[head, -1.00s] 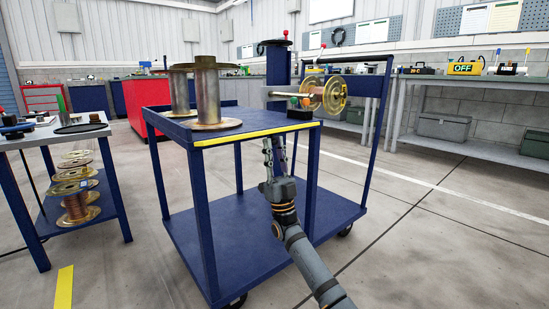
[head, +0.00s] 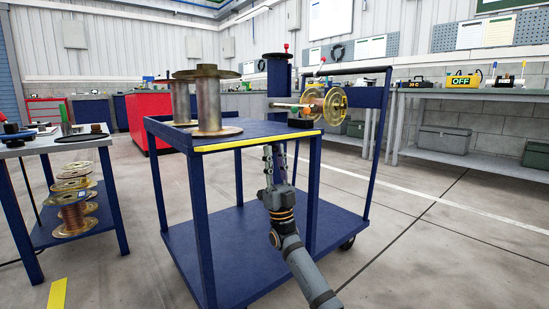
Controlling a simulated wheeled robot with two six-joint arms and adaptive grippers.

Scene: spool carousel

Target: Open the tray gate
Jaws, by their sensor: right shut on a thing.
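The tray gate (head: 258,142) is the yellow-topped strip along the near edge of the blue cart's upper tray (head: 262,128). It stands along the edge, level with the tray top. My right gripper (head: 274,151) is just under the right part of this strip, reaching up from below with its arm coming in from the lower right. Its fingers point up and are shut at the strip; the exact contact is too small to see clearly. My left gripper is not in view.
Two large metal spools (head: 207,100) stand on the tray's left part. A gold-flanged spool (head: 335,105) sits on a horizontal arm at the cart's post. A side table (head: 50,145) with stacked spools below is at left. A workbench (head: 480,92) is at right. Floor at lower right is clear.

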